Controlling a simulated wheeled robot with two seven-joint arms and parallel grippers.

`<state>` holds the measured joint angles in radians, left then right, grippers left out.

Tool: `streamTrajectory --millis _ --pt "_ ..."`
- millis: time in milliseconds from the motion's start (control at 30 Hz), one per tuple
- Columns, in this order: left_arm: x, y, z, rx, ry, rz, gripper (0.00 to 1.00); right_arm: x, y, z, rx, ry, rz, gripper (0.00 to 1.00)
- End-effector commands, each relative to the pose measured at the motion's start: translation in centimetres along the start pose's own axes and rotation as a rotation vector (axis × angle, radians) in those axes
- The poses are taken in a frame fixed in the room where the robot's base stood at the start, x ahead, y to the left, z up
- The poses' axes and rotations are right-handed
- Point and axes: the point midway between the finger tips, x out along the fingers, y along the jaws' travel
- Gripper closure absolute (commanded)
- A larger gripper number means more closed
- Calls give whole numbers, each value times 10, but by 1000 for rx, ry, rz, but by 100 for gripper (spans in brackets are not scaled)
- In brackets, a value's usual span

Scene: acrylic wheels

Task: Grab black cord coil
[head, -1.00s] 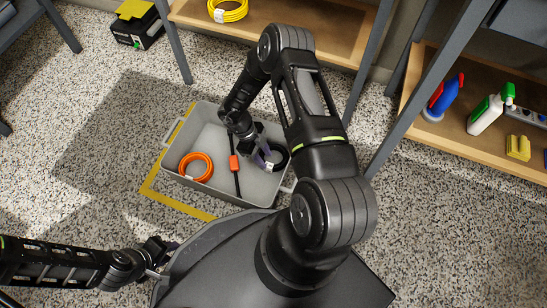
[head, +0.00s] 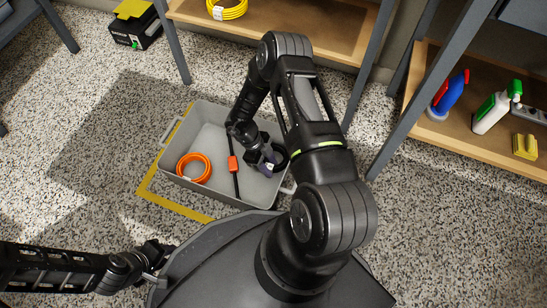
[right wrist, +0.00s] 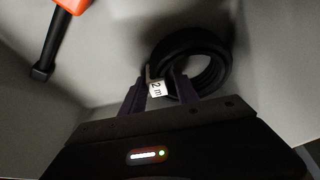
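The black cord coil (right wrist: 212,62) lies in the grey bin, with a white "2 m" tag on its near side. In the head view the coil (head: 281,160) is partly hidden by my right gripper (head: 267,166). In the right wrist view the two dark fingers of my right gripper (right wrist: 160,82) stand apart at the coil's near left rim. The tag shows between them. The fingers look open, and firm contact with the coil cannot be made out. My left gripper (head: 160,262) is outside the bin at lower left, its fingers too small to judge.
The grey bin (head: 183,137) also holds an orange cord coil (head: 194,168) and a black tool with an orange block (head: 233,164). Yellow floor tape (head: 172,205) runs along the bin's near left. Shelves with bottles (head: 492,112) stand at right.

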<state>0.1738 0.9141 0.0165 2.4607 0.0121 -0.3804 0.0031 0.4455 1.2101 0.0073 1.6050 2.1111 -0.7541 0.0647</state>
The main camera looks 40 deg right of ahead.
Motion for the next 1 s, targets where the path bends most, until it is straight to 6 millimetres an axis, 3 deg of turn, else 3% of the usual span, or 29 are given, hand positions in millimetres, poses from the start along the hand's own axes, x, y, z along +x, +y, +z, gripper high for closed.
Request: streamTrajectory --millis 300,767,1000 --pt "0 0 0 0 0 0 68 0 0 0 0 0 0 63" --pt "0 0 0 0 0 0 68 0 0 0 0 0 0 100" --pt "0 0 0 0 0 0 68 0 0 0 0 1 0 100"
